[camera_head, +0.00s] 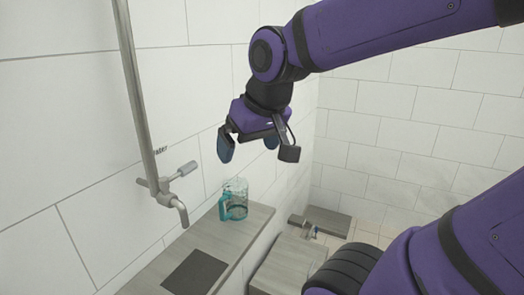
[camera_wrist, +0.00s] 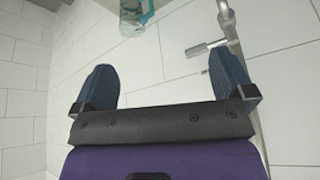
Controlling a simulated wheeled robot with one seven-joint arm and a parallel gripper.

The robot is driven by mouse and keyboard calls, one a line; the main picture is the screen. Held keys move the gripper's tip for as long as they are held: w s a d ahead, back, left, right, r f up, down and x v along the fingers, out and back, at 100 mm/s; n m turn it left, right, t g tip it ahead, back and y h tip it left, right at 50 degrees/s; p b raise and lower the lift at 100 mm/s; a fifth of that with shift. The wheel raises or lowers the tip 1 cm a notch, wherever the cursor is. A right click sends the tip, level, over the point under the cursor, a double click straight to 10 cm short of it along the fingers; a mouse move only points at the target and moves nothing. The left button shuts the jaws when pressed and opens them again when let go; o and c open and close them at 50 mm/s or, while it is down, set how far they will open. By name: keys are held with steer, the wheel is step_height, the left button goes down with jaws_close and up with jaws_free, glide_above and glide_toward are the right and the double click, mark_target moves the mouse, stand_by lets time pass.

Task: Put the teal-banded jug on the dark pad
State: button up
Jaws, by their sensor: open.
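The teal-banded jug (camera_head: 235,204) is clear, with a teal band and a teal handle on its left side. It stands upright on the grey wooden shelf along the left wall. Its lower part also shows at the top edge of the wrist view (camera_wrist: 135,14). The dark pad (camera_head: 195,272) lies flat on the same shelf, nearer to me, with nothing on it. My gripper (camera_head: 247,148) is open and empty above the jug, apart from it. Its two blue fingers are spread wide in the wrist view (camera_wrist: 165,82).
A metal tap (camera_head: 175,195) on a wall pipe (camera_head: 137,90) juts out left of the jug, above the shelf (camera_head: 150,284). A lower grey box (camera_head: 290,262) stands right of the shelf, with small items behind it. The shelf between jug and pad is clear.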

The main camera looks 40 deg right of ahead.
steer(key=s+a+r+n, duration=0.1)
steer(key=s+a, duration=0.1)
steer(key=s, duration=0.3)
steer(key=m+g+h, duration=0.1)
steer(key=m+h, duration=0.1)
steer(key=m, duration=0.3)
glide_toward(236, 184)
steer(key=shift+s+x, duration=0.25)
steer(key=shift+x, duration=5)
steer(key=shift+w+a+r, duration=0.1)
steer(key=shift+w, duration=0.05)
steer(key=c, duration=1)
steer(key=shift+r, duration=0.1)
